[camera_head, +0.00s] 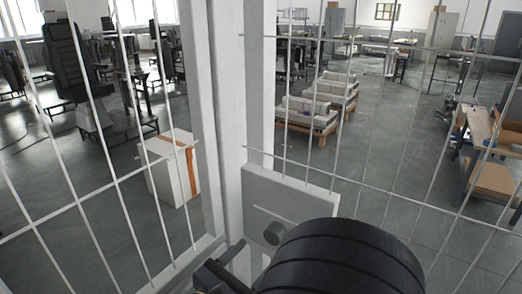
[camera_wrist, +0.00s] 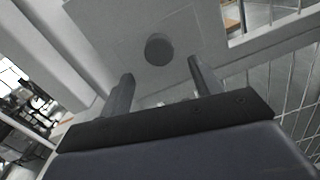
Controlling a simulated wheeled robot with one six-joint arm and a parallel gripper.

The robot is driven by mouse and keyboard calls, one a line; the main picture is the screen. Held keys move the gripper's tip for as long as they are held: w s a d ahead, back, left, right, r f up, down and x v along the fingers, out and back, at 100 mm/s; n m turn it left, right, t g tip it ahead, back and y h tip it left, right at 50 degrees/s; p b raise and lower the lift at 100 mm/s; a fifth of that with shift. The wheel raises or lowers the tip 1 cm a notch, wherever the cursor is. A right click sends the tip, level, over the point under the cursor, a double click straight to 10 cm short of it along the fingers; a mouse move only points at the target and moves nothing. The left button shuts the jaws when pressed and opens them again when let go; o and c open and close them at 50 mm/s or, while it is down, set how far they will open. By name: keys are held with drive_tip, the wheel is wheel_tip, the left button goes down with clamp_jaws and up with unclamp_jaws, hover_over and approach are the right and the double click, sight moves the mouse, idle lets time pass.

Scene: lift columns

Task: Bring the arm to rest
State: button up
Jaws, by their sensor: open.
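My gripper (camera_wrist: 160,68) is open and empty in the wrist view, with its two dark fingers apart. Between and beyond the fingertips is a round grey knob (camera_wrist: 159,50) on a pale flat panel (camera_wrist: 105,25). The fingers do not close on the knob; whether either touches the panel I cannot tell.
A white upright post (camera_head: 228,100) and wire mesh fencing (camera_head: 375,140) stand close in front. Beyond the fence are a white box with an orange stripe (camera_head: 170,170), pallets with pale loads (camera_head: 308,112), a black seat (camera_head: 75,60) and a workbench (camera_head: 490,130). Grey floor lies open between them.

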sight(271, 236)
drive_tip(key=x, duration=0.5)
drive_tip(key=shift+w+d+p, duration=0.25)
drive_tip(key=shift+w+p, duration=0.05)
drive_tip(key=shift+p, duration=0.05)
drive_tip(key=shift+r+p, duration=0.35)
drive_tip(key=shift+r, duration=0.2)
